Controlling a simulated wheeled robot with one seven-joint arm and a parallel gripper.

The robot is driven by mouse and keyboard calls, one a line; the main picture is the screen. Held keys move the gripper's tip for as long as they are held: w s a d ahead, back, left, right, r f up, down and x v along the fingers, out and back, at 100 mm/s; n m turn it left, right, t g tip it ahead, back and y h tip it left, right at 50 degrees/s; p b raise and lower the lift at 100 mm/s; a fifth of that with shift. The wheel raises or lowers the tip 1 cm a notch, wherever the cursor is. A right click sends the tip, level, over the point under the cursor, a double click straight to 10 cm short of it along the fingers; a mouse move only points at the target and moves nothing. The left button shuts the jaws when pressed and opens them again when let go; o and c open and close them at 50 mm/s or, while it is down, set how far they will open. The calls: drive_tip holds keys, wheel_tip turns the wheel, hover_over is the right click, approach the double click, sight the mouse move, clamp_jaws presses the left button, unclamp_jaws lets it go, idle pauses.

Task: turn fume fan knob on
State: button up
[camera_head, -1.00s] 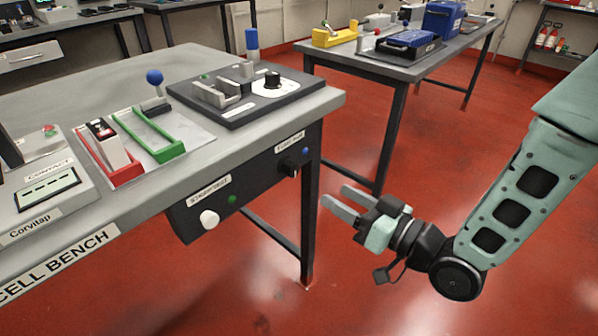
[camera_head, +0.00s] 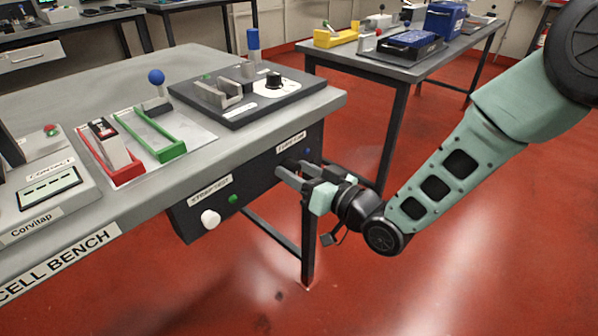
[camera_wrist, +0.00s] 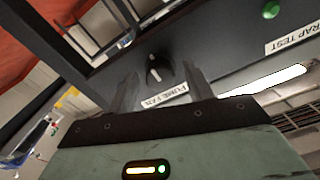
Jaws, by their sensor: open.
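The fume fan knob (camera_wrist: 154,69) is a small black knob with a white pointer mark, set on the dark front panel (camera_wrist: 215,55) under the bench top. The FUME FAN label (camera_wrist: 165,95) is beside it. In the wrist view the knob sits between the two fingers of my gripper (camera_wrist: 160,82), near the fingertips. My gripper is open, and I see no clear contact. In the head view my gripper (camera_head: 290,170) is in front of the panel's right end, and its fingers largely hide the knob.
On the same panel are a white knob (camera_head: 210,218) and a green button (camera_head: 233,198) by the STRAP TEST label. The bench top (camera_head: 225,145) overhangs above, and a bench leg (camera_head: 308,240) stands just below my gripper. Red floor to the right is open.

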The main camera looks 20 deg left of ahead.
drive_tip(key=c, duration=1)
drive_tip(key=shift+o, duration=0.2)
drive_tip(key=shift+f+n+b, duration=0.1)
drive_tip(key=shift+n+b, duration=0.2)
drive_tip(key=shift+b, duration=0.05)
drive_tip(key=n+b, duration=0.3)
drive_tip(key=shift+f+n, duration=0.15)
drive_tip(key=shift+n, duration=0.15)
drive_tip(key=n+b, duration=1)
drive_tip(key=b, duration=0.1)
drive_tip(key=shift+n+b, duration=0.3)
drive_tip(key=shift+n, duration=0.1)
drive_tip(key=n+b, duration=0.2)
drive_tip(key=b, duration=0.1)
drive_tip(key=shift+n, duration=0.4)
drive_tip(key=shift+r, duration=0.2)
